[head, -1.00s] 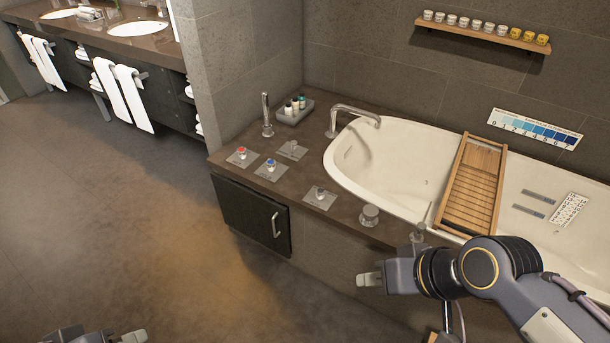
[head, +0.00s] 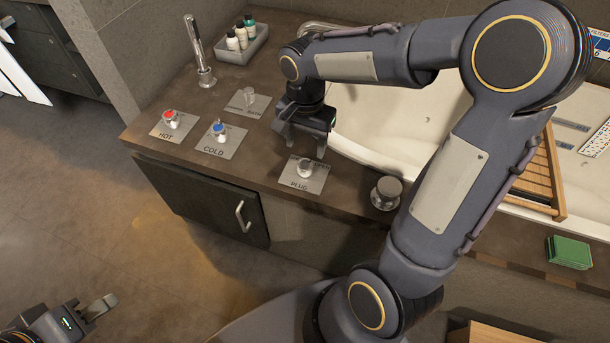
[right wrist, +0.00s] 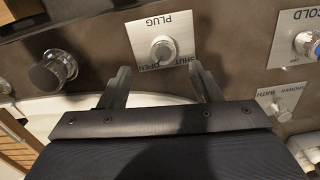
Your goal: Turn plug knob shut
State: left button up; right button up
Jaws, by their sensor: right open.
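The plug knob (head: 305,168) is a small metal knob on a square plate marked PLUG (head: 303,183), on the brown tub surround. In the right wrist view the plug knob (right wrist: 163,48) is upside down, with SHUT and OPEN lettering beside it. I cannot tell which word it points to. My right gripper (head: 304,146) is open and empty, just behind and above the knob. Its fingers also show in the right wrist view (right wrist: 163,84), apart from the knob and on either side of its line. My left gripper (head: 88,307) is low at the left, far from the knob; its jaw opening is unclear.
The hot knob (head: 170,119), cold knob (head: 218,132) and bath-shower lever (head: 249,97) stand nearby. A round metal knob (head: 386,193) is right of the plug plate. A bottle tray (head: 243,46) and spout (head: 200,60) are behind. A green block (head: 568,252) lies on the ledge.

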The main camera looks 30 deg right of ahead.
aim_at(305, 164)
jog(key=shift+w+d+f+b, duration=0.15)
jog(key=shift+w+f, duration=0.1)
jog(key=shift+f, duration=0.35)
jog(key=shift+w+d+f+b, duration=0.15)
jog(key=shift+w+f, duration=0.1)
jog(key=shift+f, duration=0.35)
notch_tip(305, 164, down, 5)
jog(key=shift+s+a+f+b, duration=0.1)
jog(key=shift+a+f+b, duration=0.05)
jog(key=shift+b, duration=0.75)
pick_arm(q)
jog(key=f, duration=0.2)
jog(key=shift+w+d+f, duration=0.15)
jog(key=shift+w+f, duration=0.2)
pick_arm(e)
jog(key=shift+c, duration=0.4)
jog(key=c, duration=0.9)
